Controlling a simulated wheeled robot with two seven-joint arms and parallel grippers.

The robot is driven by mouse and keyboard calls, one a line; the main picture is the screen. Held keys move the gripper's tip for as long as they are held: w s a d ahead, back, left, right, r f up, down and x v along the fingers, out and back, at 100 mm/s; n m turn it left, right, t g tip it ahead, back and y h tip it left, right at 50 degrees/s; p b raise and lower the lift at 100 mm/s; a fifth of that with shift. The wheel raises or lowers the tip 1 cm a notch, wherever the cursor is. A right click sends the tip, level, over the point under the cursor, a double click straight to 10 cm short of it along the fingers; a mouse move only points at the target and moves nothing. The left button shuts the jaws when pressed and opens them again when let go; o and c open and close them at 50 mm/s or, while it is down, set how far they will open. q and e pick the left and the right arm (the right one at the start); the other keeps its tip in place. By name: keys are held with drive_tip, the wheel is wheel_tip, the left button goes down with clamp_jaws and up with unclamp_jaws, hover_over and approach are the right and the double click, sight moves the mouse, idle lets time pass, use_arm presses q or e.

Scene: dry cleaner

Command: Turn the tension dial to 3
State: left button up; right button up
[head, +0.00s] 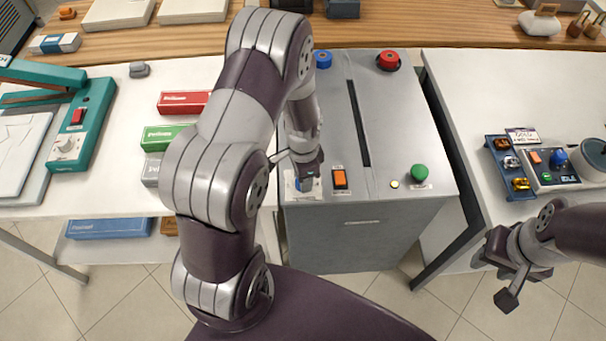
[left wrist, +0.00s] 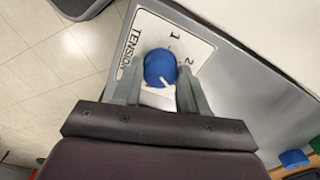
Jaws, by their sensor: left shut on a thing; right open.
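The blue tension dial (left wrist: 160,68) sits on a white label plate (left wrist: 205,48) reading TENSION, with the numbers 1 and 2 visible. A white pointer line shows on the dial's lower part in the left wrist view; no 3 can be made out. My left gripper (left wrist: 158,90) is shut on the dial, a finger on each side. In the head view, my left gripper (head: 305,178) is at the grey machine's front left corner and mostly covers the dial. My right gripper (head: 502,272) is open and empty, at the lower right, away from the machine.
The grey machine (head: 340,120) also carries an orange switch (head: 340,178) beside my left gripper, a green button (head: 419,172), a red knob (head: 388,61) and a blue knob (head: 323,59). A slot runs along its top. White tables stand on both sides.

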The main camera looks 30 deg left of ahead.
use_arm(q)
drive_tip(key=o, duration=1.1)
drive_tip(key=shift+c, duration=0.2)
drive_tip(key=shift+r, duration=0.15)
wheel_tip(320, 180, up, 12)
drive_tip(key=shift+r, duration=0.25)
